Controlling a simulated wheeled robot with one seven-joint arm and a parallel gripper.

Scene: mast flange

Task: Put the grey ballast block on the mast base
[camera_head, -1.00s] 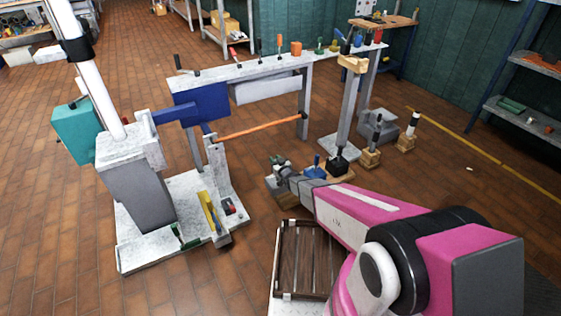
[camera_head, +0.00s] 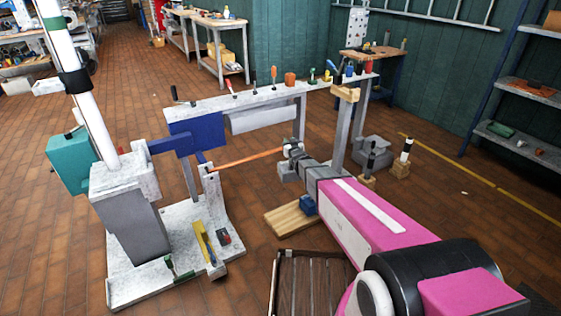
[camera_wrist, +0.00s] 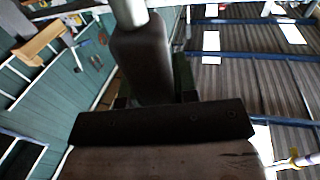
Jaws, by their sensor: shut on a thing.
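My gripper (camera_head: 292,152) is at the end of my pink arm, above the floor and to the right of the mast assembly. In the wrist view, a dark bar and a dark upright piece fill the near middle; I cannot tell which is the block. The mast base (camera_head: 140,286) is a speckled grey plate at left, carrying a grey housing (camera_head: 130,220) and a tilted white mast (camera_head: 85,110). The gripper is clear of it.
A yellow tool (camera_head: 203,242) and a green-handled tool (camera_head: 172,266) lie on the base plate. An orange rod (camera_head: 245,158) extends towards my gripper. A wooden pallet (camera_head: 290,218) and slatted crate (camera_head: 275,285) stand in front. Another grey block (camera_head: 375,150) is on the floor behind.

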